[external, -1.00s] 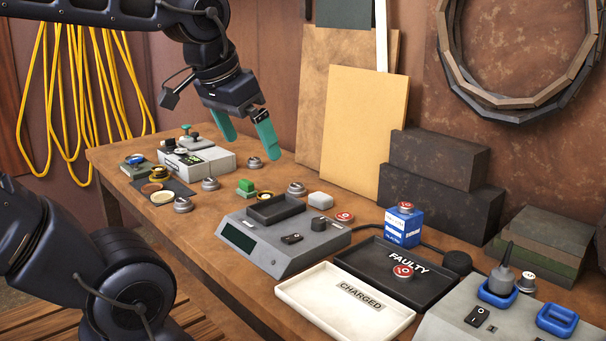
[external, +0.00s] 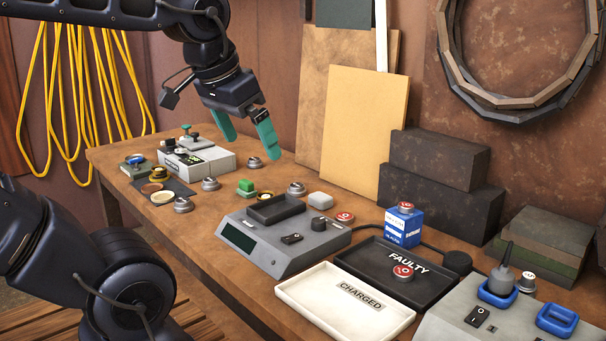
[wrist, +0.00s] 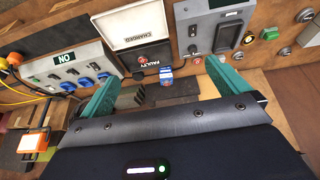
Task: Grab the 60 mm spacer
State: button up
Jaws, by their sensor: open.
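My gripper (external: 250,147) hangs over the back left half of the bench with its two teal fingers apart and nothing between them. In the wrist view my gripper (wrist: 163,71) is also open, with bench items beyond the fingers. No label reading 60 mm is legible, so I cannot tell which piece is the 60 mm spacer. Several small round grey metal pieces stand on the bench: one (external: 254,163) just below the fingers, one (external: 297,188) near the grey scale, one (external: 183,204) near the front edge and one (external: 210,184) behind that. My gripper touches none of them.
A grey scale (external: 300,252) with a black pan stands mid-bench. The white CHARGED tray (external: 290,294), black FAULTY tray (external: 440,283), blue box (external: 403,228) and charger (external: 450,322) are to the right. Boards (external: 360,125) and dark blocks (external: 440,205) stand along the wall.

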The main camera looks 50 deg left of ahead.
jog(key=c, duration=0.5)
jog(key=shift+o, duration=0.2)
